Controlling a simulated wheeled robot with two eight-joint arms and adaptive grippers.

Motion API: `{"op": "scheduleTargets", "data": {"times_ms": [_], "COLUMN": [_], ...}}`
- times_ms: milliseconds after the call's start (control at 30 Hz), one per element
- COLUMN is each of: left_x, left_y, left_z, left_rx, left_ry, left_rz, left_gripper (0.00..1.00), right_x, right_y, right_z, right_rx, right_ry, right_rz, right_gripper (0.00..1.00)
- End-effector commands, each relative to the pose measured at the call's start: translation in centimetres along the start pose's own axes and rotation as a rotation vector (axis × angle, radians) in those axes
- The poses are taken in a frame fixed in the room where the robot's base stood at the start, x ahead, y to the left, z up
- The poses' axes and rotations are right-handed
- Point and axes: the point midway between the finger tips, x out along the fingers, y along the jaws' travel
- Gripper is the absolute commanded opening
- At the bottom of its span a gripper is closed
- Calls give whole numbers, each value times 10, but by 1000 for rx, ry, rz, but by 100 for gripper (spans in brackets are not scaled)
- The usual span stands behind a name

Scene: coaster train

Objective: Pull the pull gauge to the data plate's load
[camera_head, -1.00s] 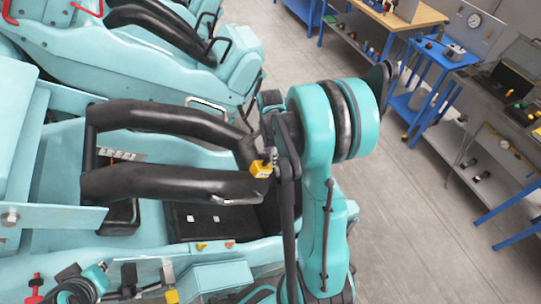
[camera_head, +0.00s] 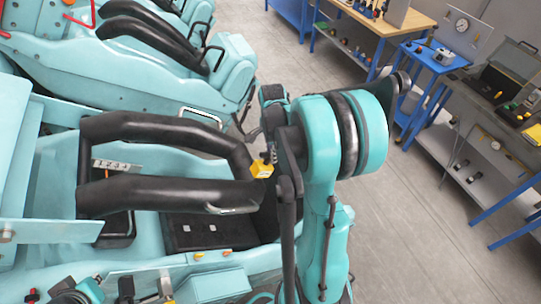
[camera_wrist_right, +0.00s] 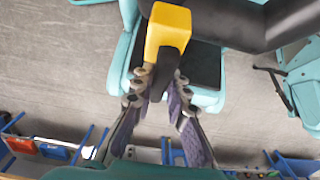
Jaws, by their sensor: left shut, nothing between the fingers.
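The yellow pull gauge (camera_head: 262,169) is at the right end of a black padded restraint (camera_head: 165,195) on the teal coaster car. In the right wrist view its yellow block (camera_wrist_right: 166,28) stands above my right gripper (camera_wrist_right: 164,88), whose fingers are closed around its dark lower part. Its reading does not show. My right arm comes up from the bottom of the head view and partly hides the gripper. A small pale plate with dark characters (camera_head: 117,165) sits between the restraint's arms; I cannot tell whether it is the data plate. My left gripper is hard to pick out at the lower left.
Another teal car (camera_head: 150,70) stands behind. Small fittings and cables line the near car's side at the lower left. A blue cart (camera_head: 430,58) and workbenches stand at the right. Bare grey floor (camera_head: 400,220) lies right of my arm.

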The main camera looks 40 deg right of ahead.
Motion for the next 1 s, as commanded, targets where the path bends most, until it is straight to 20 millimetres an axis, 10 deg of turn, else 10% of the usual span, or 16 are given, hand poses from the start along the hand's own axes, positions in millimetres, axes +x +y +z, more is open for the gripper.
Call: {"op": "scheduleTargets", "data": {"times_ms": [467, 1000], "left_x": [0, 0], "left_y": [0, 0], "left_z": [0, 0], "left_rx": [0, 0], "left_ry": [0, 0], "left_rz": [0, 0], "left_gripper": [0, 0], "right_x": [-6, -107], "right_y": [-1, -1], "right_z": [-1, -1], "right_rx": [0, 1], "right_ry": [2, 3], "right_rz": [-2, -3], "right_gripper": [36, 36]}}
